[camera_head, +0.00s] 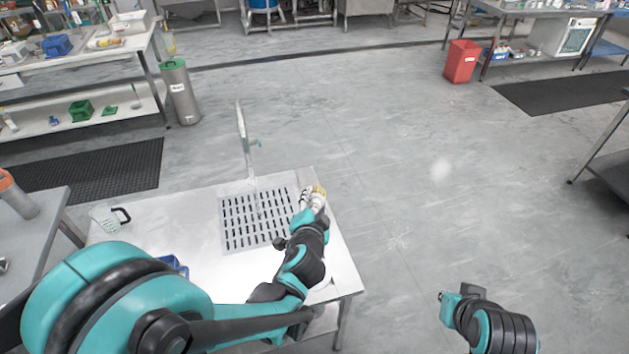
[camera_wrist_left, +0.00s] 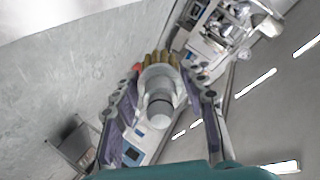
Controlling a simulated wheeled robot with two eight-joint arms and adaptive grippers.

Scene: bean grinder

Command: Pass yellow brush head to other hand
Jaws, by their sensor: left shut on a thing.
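The yellow brush head (camera_head: 319,190) is at the tip of my left gripper (camera_head: 312,200), above the right edge of the steel table with the slotted grid. In the left wrist view the brush head (camera_wrist_left: 158,88) has a pale grey round body and yellow-brown bristles pointing away from the palm. The left gripper's fingers (camera_wrist_left: 162,105) are on either side of the body and shut on it. My right arm shows at the bottom right of the head view, over the floor, apart from the brush head. The state of its gripper (camera_head: 442,296) is unclear.
The steel table (camera_head: 190,215) carries a slotted drain grid (camera_head: 226,238), an upright tap (camera_head: 243,145) and a clear jug (camera_head: 103,217) with a dark handle. A blue object (camera_head: 172,264) is partly hidden by my left arm. Open floor lies between the table and my right arm.

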